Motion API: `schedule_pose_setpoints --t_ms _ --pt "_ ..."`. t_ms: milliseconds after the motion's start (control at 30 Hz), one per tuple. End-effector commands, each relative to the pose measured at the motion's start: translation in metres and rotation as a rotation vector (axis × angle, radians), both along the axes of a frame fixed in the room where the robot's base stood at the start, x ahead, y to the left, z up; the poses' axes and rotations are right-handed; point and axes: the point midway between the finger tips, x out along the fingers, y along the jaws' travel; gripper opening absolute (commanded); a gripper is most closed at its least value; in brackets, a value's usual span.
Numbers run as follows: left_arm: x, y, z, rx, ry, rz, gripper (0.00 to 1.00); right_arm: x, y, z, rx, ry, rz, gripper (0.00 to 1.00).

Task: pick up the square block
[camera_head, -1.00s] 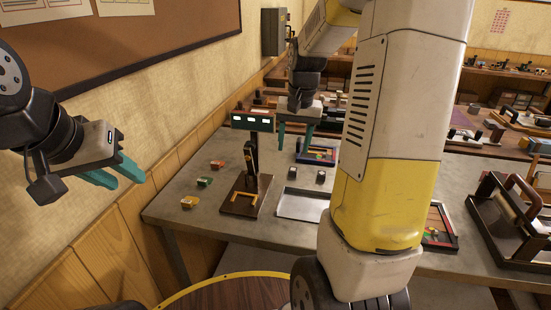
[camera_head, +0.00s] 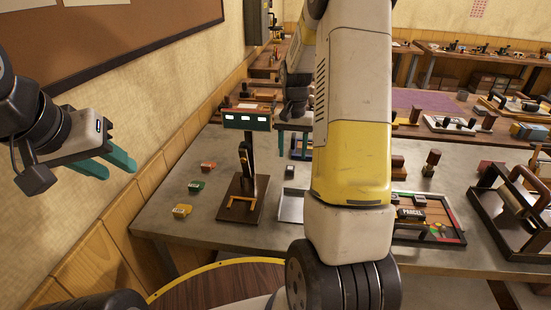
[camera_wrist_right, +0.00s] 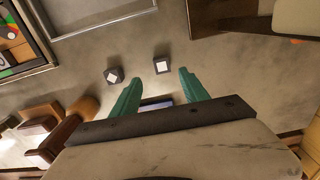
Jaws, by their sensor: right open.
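The square block (camera_wrist_right: 161,65), dark with a white square top, stands on the grey table in the right wrist view. A dark block (camera_head: 290,172) shows in the head view too, just left of my arm; it looks like the same one. My right gripper (camera_wrist_right: 158,76) is open and empty, with the block between and slightly beyond its teal fingertips in the picture; their height above it is unclear. A second dark block with a pale, angular top (camera_wrist_right: 113,75) stands left of it. My left gripper (camera_head: 119,168) is open and empty, left of the table.
A shallow metal tray (camera_head: 288,208) lies in front of the block, partly hidden by my arm. Left of it stands a press on a brown base (camera_head: 241,212), with small coloured pieces (camera_head: 195,187) beyond. A framed board (camera_head: 463,238) and a dark-framed device (camera_head: 512,225) are right.

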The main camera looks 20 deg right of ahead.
Motion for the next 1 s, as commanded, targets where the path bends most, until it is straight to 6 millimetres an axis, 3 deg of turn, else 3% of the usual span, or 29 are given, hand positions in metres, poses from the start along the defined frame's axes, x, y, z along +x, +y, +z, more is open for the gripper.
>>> schedule_pose_setpoints --t_ms 400,667,933,1000 --pt "0.000 0.000 0.000 0.000 0.000 0.000 0.36 -0.002 0.006 -0.054 -0.001 0.000 0.000 0.53" --pt "0.000 0.000 0.000 0.000 0.000 0.000 0.36 -0.001 0.006 -0.057 -0.001 -0.002 0.001 0.53" --pt "0.000 0.000 0.000 0.000 0.000 0.000 0.36 -0.001 0.006 -0.056 0.000 -0.001 0.001 0.04" --pt "0.000 0.000 0.000 0.000 0.000 0.000 0.36 -0.001 0.006 -0.056 0.000 -0.001 0.001 0.00"
